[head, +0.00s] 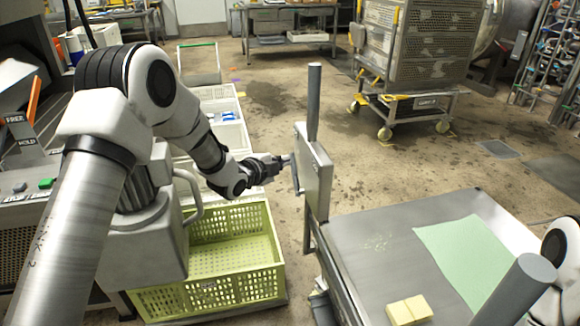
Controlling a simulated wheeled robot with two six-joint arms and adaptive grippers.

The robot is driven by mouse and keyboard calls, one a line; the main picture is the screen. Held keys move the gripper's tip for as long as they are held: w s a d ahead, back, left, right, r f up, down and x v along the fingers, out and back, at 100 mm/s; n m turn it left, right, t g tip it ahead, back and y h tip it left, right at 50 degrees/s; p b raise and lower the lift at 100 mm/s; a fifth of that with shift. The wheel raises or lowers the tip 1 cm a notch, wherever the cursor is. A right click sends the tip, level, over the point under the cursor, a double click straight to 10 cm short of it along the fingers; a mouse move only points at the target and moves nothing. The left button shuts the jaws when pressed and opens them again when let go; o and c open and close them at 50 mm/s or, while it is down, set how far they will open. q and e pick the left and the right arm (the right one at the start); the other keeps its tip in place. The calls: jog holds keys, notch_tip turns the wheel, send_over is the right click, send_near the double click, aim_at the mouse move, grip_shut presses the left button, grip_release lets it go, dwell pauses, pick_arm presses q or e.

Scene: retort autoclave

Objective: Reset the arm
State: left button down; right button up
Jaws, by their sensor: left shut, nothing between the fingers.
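My left arm (150,95) comes in from the left and reaches toward the middle of the head view. My left gripper (283,160) is at its end, shut and empty. It is beside the near-left face of a grey metal box (316,175) on a post; I cannot tell whether the fingertips touch it. A small part of my right arm (562,255) shows at the right edge. My right gripper is out of view.
A yellow-green crate (235,215) stands below the left arm, with white crates behind it. A wheeled perforated cage (420,45) stands behind. Floor between is open.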

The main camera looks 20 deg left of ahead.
pick_arm(q)
jog(key=s+d+f+n+g+p, duration=0.1)
jog(key=s+f+g+p, duration=0.35)
jog(key=s+f, duration=0.55)
jog(key=s+d+f+n+g+p, duration=0.25)
jog(key=s+f+p, duration=0.35)
jog(key=s, duration=0.7)
jog(key=s+a+f+n+g+y, duration=0.1)
jog(key=s+f+n+g, duration=0.1)
jog(key=s+n, duration=0.5)
jog(key=s+a+f+n+g+y, duration=0.1)
jog(key=s+n+g, duration=0.4)
jog(key=s, duration=1.1)
jog(key=shift+a+f+n+y+p, duration=0.35)
jog(key=shift+n+y, duration=0.35)
jog(key=shift+n, duration=0.35)
pick_arm(e)
notch_tip(320, 180, up, 11)
jog(key=shift+w, duration=0.3)
